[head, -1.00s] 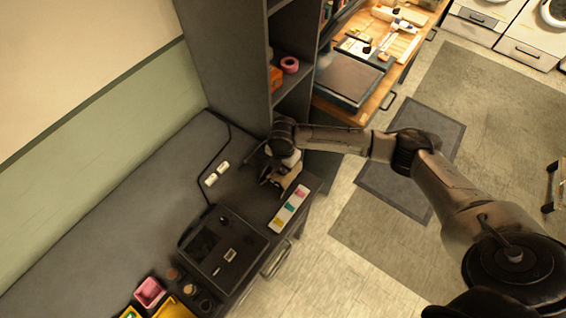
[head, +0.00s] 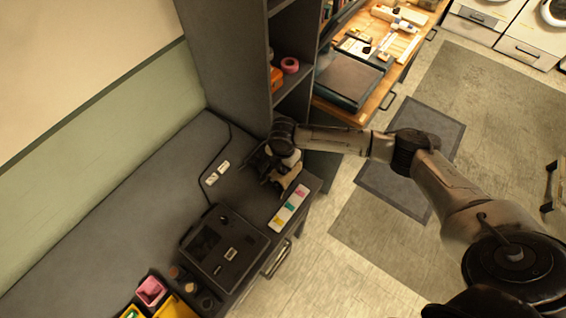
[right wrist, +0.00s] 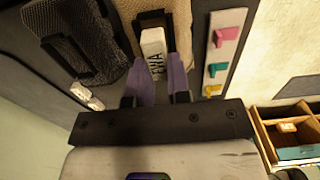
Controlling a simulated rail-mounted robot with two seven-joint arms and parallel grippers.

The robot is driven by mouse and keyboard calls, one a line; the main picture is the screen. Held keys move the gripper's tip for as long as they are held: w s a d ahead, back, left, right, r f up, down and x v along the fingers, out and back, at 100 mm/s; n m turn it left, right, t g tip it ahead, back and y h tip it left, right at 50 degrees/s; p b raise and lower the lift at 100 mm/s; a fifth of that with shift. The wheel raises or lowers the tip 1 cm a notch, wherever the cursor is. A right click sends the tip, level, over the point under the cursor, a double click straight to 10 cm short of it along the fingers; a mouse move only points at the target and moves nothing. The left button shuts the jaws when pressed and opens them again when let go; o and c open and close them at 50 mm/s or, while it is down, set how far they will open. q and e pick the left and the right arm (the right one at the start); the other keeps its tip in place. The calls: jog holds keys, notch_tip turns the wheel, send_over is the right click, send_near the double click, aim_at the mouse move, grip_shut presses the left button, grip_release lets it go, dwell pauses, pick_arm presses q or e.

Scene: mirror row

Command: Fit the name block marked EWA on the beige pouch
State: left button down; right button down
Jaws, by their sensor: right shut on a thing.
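My right gripper (right wrist: 158,68) is shut on a white block (right wrist: 153,42) with dark lettering that appears to read EWA. The block lies lengthwise ahead of the fingers in the right wrist view. Its far end meets a dark frame (right wrist: 149,17) on a beige-brown surface, apparently the beige pouch (right wrist: 126,9). I cannot tell whether the block sits in the frame or just above it. In the head view my right gripper (head: 279,176) is over the bench's right end, beside the beige pouch (head: 289,180). My left gripper is not in view.
A dark mesh pouch (right wrist: 97,31) with a black holder lies left. Small white blocks (right wrist: 87,97) lie near it. A white strip (head: 289,208) with coloured pieces lies along the bench edge. A black case (head: 222,249) and a tall shelf (head: 225,70) stand close by.

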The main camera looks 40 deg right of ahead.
dwell(0.3)
jog(key=shift+f, duration=0.5)
dwell(0.4)
jog(key=c, duration=1)
grip_release()
notch_tip(320, 180, up, 14)
jog(key=shift+b, duration=0.45)
jog(key=shift+f, duration=0.1)
